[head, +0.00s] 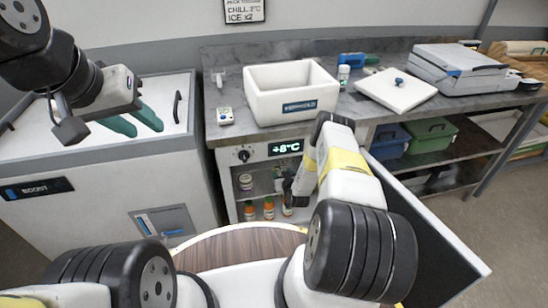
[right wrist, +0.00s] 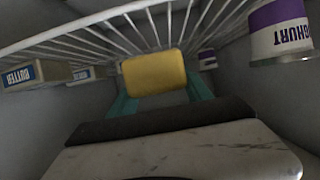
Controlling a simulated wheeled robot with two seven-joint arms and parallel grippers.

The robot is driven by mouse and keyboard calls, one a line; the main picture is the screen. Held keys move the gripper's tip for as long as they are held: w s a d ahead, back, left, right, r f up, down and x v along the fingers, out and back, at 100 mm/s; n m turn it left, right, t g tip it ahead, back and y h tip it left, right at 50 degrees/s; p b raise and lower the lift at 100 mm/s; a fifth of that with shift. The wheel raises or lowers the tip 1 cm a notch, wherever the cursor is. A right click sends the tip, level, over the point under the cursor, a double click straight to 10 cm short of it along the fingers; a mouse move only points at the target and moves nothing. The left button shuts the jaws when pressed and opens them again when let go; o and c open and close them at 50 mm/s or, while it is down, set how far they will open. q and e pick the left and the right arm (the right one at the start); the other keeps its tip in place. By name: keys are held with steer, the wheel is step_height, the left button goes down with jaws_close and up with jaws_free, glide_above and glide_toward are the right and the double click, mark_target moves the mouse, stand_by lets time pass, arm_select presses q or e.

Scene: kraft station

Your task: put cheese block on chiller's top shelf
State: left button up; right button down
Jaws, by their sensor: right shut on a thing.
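The cheese block (right wrist: 154,73) is a yellow rounded block in the right wrist view, held between the teal fingers of my right gripper (right wrist: 160,94). Wire shelf bars (right wrist: 150,28) run close by it; I cannot tell whether it touches them. The chiller (head: 262,156) is under the counter in the head view, its display reading +8°C and its door (head: 455,250) open to the right. My right arm reaches into its opening, and the gripper and cheese are hidden there in the head view. My left gripper (head: 136,122) is open and empty above the white chest at left.
In the right wrist view, a butter pack (right wrist: 36,74), another small pack (right wrist: 88,74), a yoghurt tub (right wrist: 281,30) and a smaller tub (right wrist: 207,59) surround the cheese. Bottles (head: 268,208) stand low in the chiller. A white bin (head: 291,88) is on the counter.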

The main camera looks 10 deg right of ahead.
steer(key=shift+w+d, duration=0.25)
steer(key=shift+w, duration=0.55)
steer(key=shift+w+d+f, duration=0.1)
steer(key=shift+w+f, duration=0.1)
steer(key=shift+f, duration=0.75)
steer(key=shift+w+f, duration=0.15)
steer(key=shift+f, duration=0.75)
steer(key=shift+f, duration=0.1)
steer(key=shift+c, duration=2.2)
jaws_free()
steer(key=shift+s+r, duration=0.2)
steer(key=v, duration=1.1)
steer(key=shift+s, duration=0.35)
steer(key=shift+r, duration=0.15)
